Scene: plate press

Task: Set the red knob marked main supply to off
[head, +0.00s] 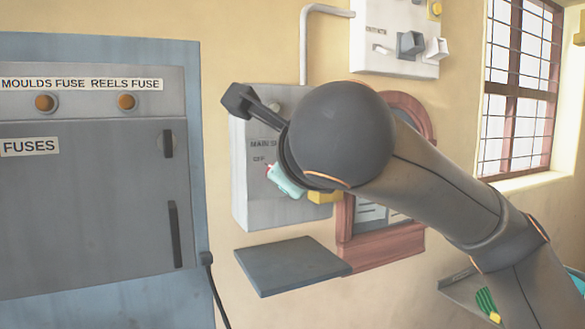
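A grey switch box (262,213) hangs on the wall in the middle of the head view. A partly covered label on its front starts "MAIN S", with "OFF" printed lower down on the left. A small bit of red (268,170) shows just below "OFF", probably part of the red knob; the rest is hidden, so its setting cannot be read. My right gripper (286,181) is in front of the box, mostly hidden behind my round dark wrist. A teal part shows right beside the red bit; contact cannot be told. My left gripper is not in view.
A blue-grey cabinet (90,220) labelled "FUSES" stands at the left. A dark shelf (291,265) juts out below the switch box. A red-brown framed board (385,243) is behind my arm. A white switch panel (385,62) is above, and a barred window (520,90) is at the right.

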